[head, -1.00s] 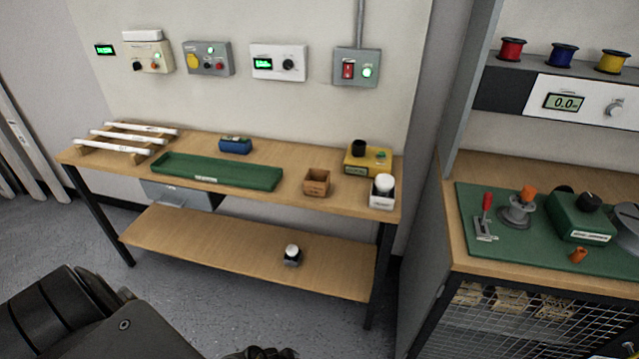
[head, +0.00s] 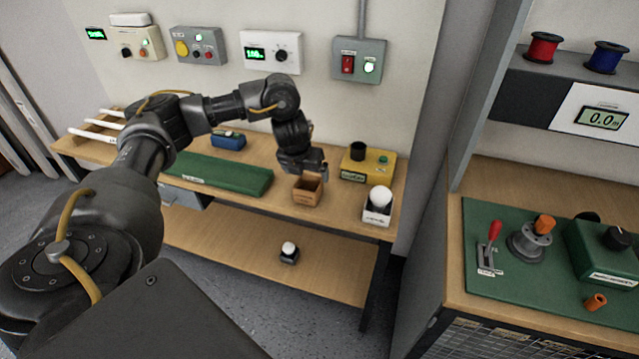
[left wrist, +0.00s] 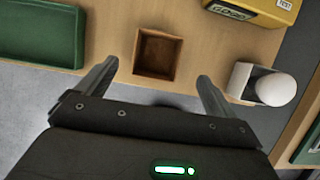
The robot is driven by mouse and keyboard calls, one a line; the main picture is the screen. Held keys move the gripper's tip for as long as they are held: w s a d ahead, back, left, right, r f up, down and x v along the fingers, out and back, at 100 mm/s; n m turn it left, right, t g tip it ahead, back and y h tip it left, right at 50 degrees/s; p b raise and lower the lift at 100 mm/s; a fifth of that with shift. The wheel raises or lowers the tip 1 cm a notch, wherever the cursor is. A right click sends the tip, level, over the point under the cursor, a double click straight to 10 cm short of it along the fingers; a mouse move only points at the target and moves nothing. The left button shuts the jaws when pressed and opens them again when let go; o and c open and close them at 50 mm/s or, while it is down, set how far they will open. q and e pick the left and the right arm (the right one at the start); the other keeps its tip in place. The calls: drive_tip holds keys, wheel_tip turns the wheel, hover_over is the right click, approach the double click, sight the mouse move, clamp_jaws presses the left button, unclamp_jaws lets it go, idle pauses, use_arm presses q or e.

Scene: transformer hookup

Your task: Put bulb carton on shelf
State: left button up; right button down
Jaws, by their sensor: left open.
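A small open-topped brown box (head: 307,190) stands on the table top near its front edge; its inside looks empty in the left wrist view (left wrist: 155,54). A white box with a round white bulb (head: 378,206) stands to its right and also shows in the left wrist view (left wrist: 261,84). I cannot tell for sure which one is the bulb carton. The lower shelf (head: 230,248) holds a dark holder with a white bulb (head: 289,252). My left gripper (left wrist: 157,71) is open and empty above the brown box, a finger toward each side. My right gripper is out of view.
A green tray (head: 218,175), a blue box (head: 228,141) and a yellow tester (head: 368,165) stand on the table. A white-tube rack is at the left. The right bench (head: 478,280) stands close to the table. Much of the shelf is bare.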

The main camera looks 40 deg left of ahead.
sight(308, 188)
use_arm(q)
drive_tip(key=f, duration=0.2)
drive_tip(key=a+f, duration=0.1)
drive_tip(key=shift+s+f, duration=0.1)
drive_tip(key=shift+s, duration=0.25)
drive_tip(key=shift+w+f, duration=0.75)
drive_tip(key=shift+s, duration=0.1)
drive_tip(key=p+x, duration=0.1)
drive_tip(key=x, duration=0.3)
drive_tip(key=shift+d, duration=0.15)
drive_tip(key=shift+w+f, duration=0.25)
drive_tip(key=shift+f, duration=0.15)
drive_tip(key=shift+s+r, duration=0.1)
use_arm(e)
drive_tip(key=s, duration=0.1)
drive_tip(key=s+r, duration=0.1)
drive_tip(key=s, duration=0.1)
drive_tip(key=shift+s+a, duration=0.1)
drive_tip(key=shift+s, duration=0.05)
